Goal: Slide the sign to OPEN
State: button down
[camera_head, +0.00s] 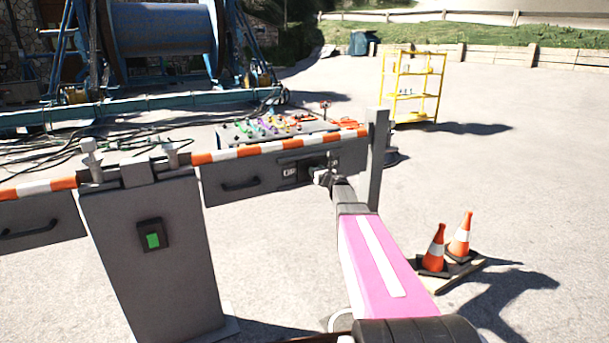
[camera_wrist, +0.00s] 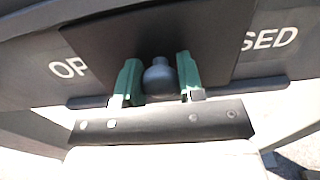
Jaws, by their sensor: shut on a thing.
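The sign is a grey panel (camera_head: 240,178) on the striped barrier, with a dark sliding plate (camera_wrist: 110,40) in the wrist view. White letters "OP" (camera_wrist: 68,68) show left of the plate and "SED" (camera_wrist: 270,39) right of it; the plate hides the letters between. A round grey knob (camera_wrist: 159,80) stands out from the plate. My gripper (camera_wrist: 160,82) has its green-padded fingers on either side of the knob and is shut on it. In the head view my gripper (camera_head: 322,177) is at the right part of the panel, where the knob is hidden.
A grey cabinet (camera_head: 155,260) with a green button stands left of the panel, and a grey post (camera_head: 377,150) at its right end. Traffic cones (camera_head: 434,248) stand at the right. A control desk (camera_head: 270,130) and yellow shelf (camera_head: 412,88) are behind. Open paving lies at the right.

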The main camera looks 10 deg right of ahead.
jog(key=w+d, duration=0.2)
jog(key=d, duration=0.5)
jog(key=shift+w+d, duration=0.3)
jog(key=shift+d, duration=0.1)
jog(key=c, duration=0.8)
grip_release()
jog(key=shift+d, duration=0.15)
jog(key=shift+o, duration=0.2)
jog(key=shift+s, duration=0.15)
jog(key=v, duration=1)
jog(key=shift+s, duration=0.25)
